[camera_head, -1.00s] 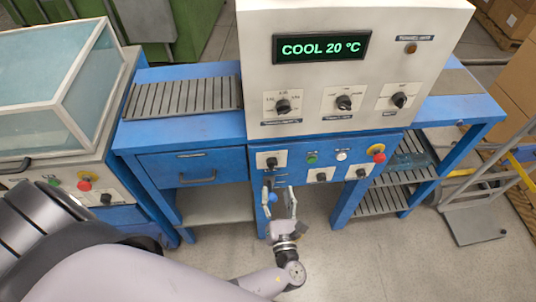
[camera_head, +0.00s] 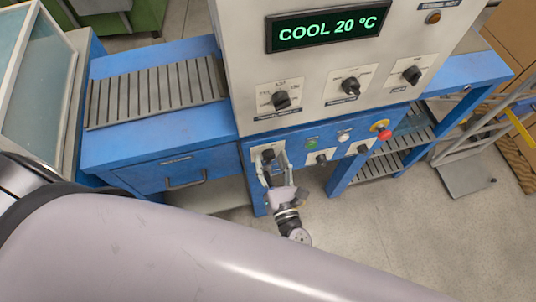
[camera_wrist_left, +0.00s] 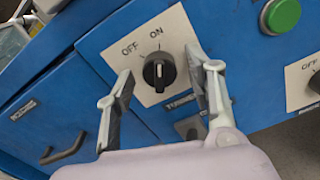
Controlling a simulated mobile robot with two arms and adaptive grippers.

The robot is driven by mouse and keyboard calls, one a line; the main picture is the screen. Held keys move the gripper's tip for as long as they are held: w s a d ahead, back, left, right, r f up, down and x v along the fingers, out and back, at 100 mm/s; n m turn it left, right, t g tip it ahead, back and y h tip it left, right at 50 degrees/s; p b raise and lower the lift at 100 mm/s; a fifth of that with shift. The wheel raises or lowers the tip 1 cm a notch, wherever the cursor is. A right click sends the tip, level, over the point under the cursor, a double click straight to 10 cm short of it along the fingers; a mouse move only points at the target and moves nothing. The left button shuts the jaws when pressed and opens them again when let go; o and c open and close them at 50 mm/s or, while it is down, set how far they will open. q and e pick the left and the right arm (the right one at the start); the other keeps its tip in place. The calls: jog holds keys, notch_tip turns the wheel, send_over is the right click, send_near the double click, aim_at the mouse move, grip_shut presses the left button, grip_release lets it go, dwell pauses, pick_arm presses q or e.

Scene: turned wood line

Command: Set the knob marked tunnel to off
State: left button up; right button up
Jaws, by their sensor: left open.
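A black rotary knob (camera_wrist_left: 159,72) on a white plate marked OFF and ON sits on the blue panel between my left gripper's fingers. Its white pointer line appears to point towards ON. The dark label (camera_wrist_left: 180,102) below it is partly hidden by a finger and I cannot read it. In the head view this knob (camera_head: 268,155) is at the left end of the lower panel. My left gripper (camera_wrist_left: 168,74) is open, one finger on each side of the knob, with visible gaps. It also shows in the head view (camera_head: 273,170). My right gripper is not in view.
A green button (camera_wrist_left: 281,14) and another OFF-marked plate (camera_wrist_left: 303,80) lie right of the knob. In the head view, a red button (camera_head: 384,135) and more knobs share the lower panel. The cabinet above has a display (camera_head: 330,26) reading COOL 20 °C. A drawer handle (camera_head: 186,181) is left.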

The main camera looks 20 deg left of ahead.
pick_arm(q)
jog(key=shift+s, duration=0.1)
jog(key=shift+c, duration=0.4)
jog(key=c, duration=1.1)
